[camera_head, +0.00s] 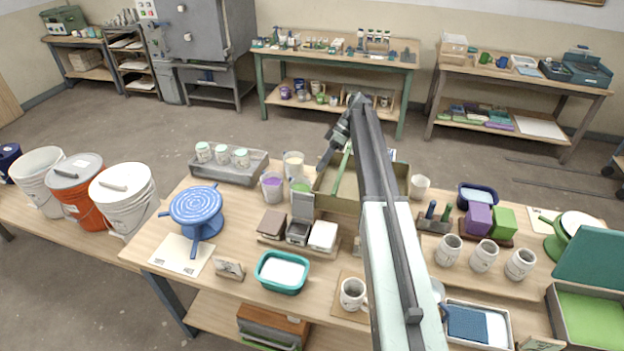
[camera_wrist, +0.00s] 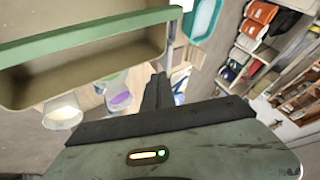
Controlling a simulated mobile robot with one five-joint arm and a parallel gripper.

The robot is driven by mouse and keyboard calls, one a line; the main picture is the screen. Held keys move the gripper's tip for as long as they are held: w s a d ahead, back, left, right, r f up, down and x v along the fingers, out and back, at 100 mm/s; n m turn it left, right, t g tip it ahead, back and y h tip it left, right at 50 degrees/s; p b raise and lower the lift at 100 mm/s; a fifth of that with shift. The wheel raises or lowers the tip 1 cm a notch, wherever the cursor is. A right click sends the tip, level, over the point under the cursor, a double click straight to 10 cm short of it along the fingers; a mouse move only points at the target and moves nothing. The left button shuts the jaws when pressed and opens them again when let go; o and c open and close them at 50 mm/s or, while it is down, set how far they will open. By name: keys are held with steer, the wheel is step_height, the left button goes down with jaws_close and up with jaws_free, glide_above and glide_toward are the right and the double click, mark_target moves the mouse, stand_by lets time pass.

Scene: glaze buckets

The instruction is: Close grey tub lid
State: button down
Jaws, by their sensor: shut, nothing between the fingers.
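The grey tub (camera_head: 298,234) sits in the middle of a row of three small tubs on the table. Its grey lid (camera_head: 303,206) stands open, upright at the tub's back edge. The neighbouring tubs have a brown lid (camera_head: 272,223) and a white top (camera_head: 323,235). My gripper (camera_head: 323,163) is above and behind the grey tub, apart from its lid, near the olive bin. Its fingers (camera_wrist: 160,82) are together and empty in the wrist view. I cannot make out the grey tub clearly in the wrist view.
The olive bin (camera_head: 330,195) with a green handle (camera_wrist: 90,35) stands close by. Cups, including one with purple contents (camera_head: 272,186), stand behind the small tubs. A teal basin (camera_head: 282,272) is in front, a blue turntable (camera_head: 196,207) at left.

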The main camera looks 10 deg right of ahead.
steer(key=b, duration=0.8)
glide_toward(303, 206)
steer(key=w+a+f, duration=0.2)
steer(key=a+f, duration=0.1)
steer(key=a, duration=0.1)
steer(key=shift+s+d+r+p, duration=0.1)
steer(key=shift+d+r+p, duration=0.1)
steer(key=shift+p, duration=0.15)
